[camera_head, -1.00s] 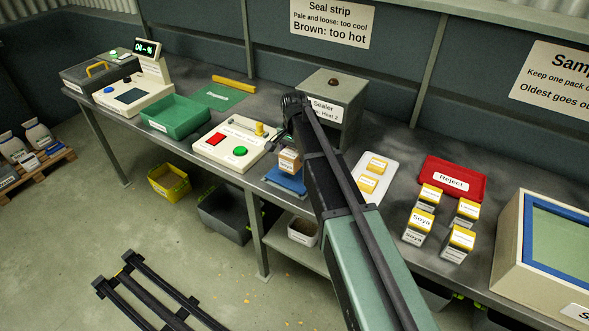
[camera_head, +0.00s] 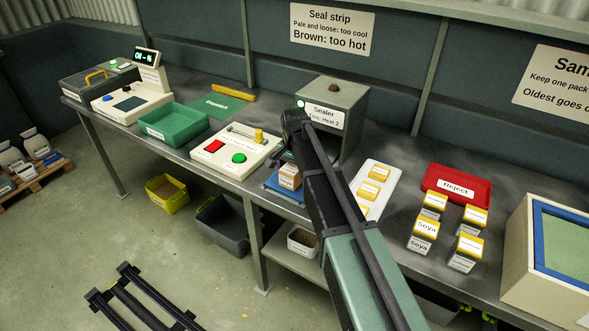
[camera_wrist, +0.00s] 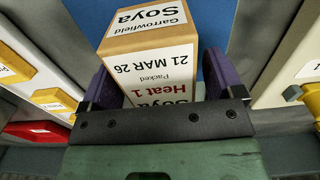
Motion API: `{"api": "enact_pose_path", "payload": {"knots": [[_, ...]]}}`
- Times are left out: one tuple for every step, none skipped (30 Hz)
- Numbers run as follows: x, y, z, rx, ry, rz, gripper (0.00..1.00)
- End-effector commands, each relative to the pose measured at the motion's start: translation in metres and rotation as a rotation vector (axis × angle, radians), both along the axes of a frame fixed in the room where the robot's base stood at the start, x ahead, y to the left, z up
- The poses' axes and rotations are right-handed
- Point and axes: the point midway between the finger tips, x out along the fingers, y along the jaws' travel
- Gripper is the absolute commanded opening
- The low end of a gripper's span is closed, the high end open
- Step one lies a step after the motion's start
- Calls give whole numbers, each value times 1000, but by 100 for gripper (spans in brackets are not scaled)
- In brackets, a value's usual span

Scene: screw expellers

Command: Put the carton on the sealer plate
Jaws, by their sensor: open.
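The carton (camera_head: 289,177) is a small box with a printed white label. It stands upright on the blue sealer plate (camera_head: 272,187) in front of the grey sealer. In the wrist view the carton (camera_wrist: 150,60) shows "Garrowfield Soya", "21 MAR 26" and "Heat 1", with the blue surface (camera_wrist: 185,15) behind it. My gripper (camera_wrist: 158,75) is open, with its two purple fingers on either side of the carton. In the head view my arm partly hides the gripper and the plate's right side.
The sealer (camera_head: 345,105) reads "Heat 2". A control panel (camera_head: 236,150) with red and green buttons stands left of the plate.

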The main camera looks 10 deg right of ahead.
Motion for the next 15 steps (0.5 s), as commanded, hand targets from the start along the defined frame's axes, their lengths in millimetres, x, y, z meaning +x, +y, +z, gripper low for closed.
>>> {"api": "enact_pose_path", "payload": {"knots": [[0,0,3,0,0,0,87],[0,0,6,0,0,0,87],[0,0,10,0,0,0,87],[0,0,14,0,0,0,87],[0,0,20,0,0,0,87],[0,0,28,0,0,0,87],[0,0,35,0,0,0,87],[0,0,42,0,0,0,87],[0,0,53,0,0,0,87],[0,0,61,0,0,0,87],[0,0,70,0,0,0,87],[0,0,81,0,0,0,87],[0,0,89,0,0,0,87],[0,0,97,0,0,0,87],[0,0,106,0,0,0,87]]}}
